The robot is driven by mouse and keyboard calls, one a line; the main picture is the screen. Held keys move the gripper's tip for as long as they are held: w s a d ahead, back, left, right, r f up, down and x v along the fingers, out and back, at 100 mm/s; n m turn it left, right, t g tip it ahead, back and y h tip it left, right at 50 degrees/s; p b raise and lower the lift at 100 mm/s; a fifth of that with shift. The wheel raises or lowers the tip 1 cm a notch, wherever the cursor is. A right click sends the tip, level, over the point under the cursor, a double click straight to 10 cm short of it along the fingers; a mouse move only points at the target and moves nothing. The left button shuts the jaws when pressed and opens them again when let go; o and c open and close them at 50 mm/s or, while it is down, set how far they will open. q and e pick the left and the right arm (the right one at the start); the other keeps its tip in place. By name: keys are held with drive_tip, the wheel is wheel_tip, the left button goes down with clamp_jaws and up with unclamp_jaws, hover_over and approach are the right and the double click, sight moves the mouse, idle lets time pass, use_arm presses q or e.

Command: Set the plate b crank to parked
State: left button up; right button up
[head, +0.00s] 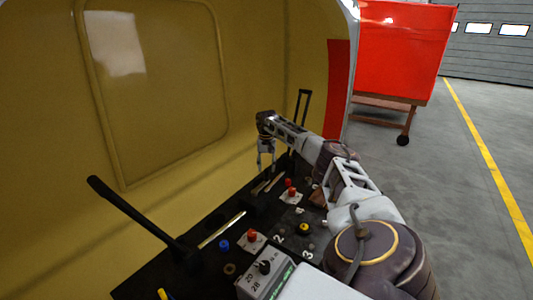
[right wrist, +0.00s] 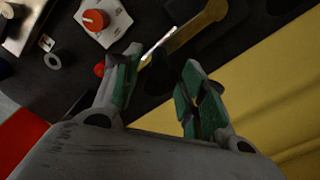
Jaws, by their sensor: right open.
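My right gripper (head: 266,165) hangs over the far part of the dark console (head: 150,283), near the yellow wall. In the right wrist view its two green-lined fingers (right wrist: 158,72) are apart, with nothing held between them. Beyond the fingertips lie a thin metal bar (right wrist: 160,45) and a red knob on a white plate (right wrist: 96,20). The red knob's plate also shows in the head view (head: 291,199). I cannot tell which fitting is the plate b crank; no such label is readable. My left gripper is out of view.
A long black lever (head: 130,213) rises at the console's left; another black handle (head: 303,105) stands at the far end. Open floor lies right.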

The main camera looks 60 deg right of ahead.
wheel_tip(320, 180, up, 8)
idle(0.5)
drive_tip(key=shift+f, duration=0.15)
idle(0.5)
